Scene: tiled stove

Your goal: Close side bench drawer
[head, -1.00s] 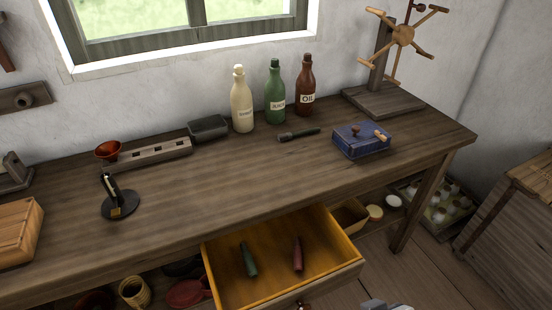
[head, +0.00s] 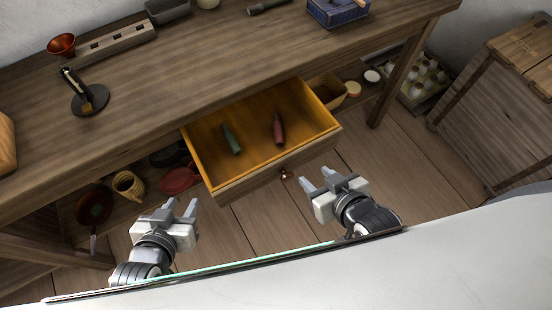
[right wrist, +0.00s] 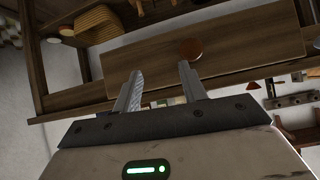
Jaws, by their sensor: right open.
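The side bench drawer (head: 200,157) is pulled out from under the wooden bench, its yellow-brown inside showing. A small green bottle-like item (head: 231,140) and a red one (head: 279,129) lie in it. A round knob (head: 284,174) is on its front; the knob also shows in the right wrist view (right wrist: 190,49), near the fingertips. My right gripper (head: 318,181) is open and empty, just right of the knob in the head view and apart from the drawer front. My left gripper (head: 181,208) is open and empty, left of the drawer's near corner.
The bench top (head: 190,75) is above the drawer. A dark holder on a round base (head: 88,100) and a blue box (head: 338,12) stand on it. The lower shelf holds a mug (head: 128,185) and bowls. A wooden cabinet (head: 500,110) stands right. Floor (head: 400,170) in front is clear.

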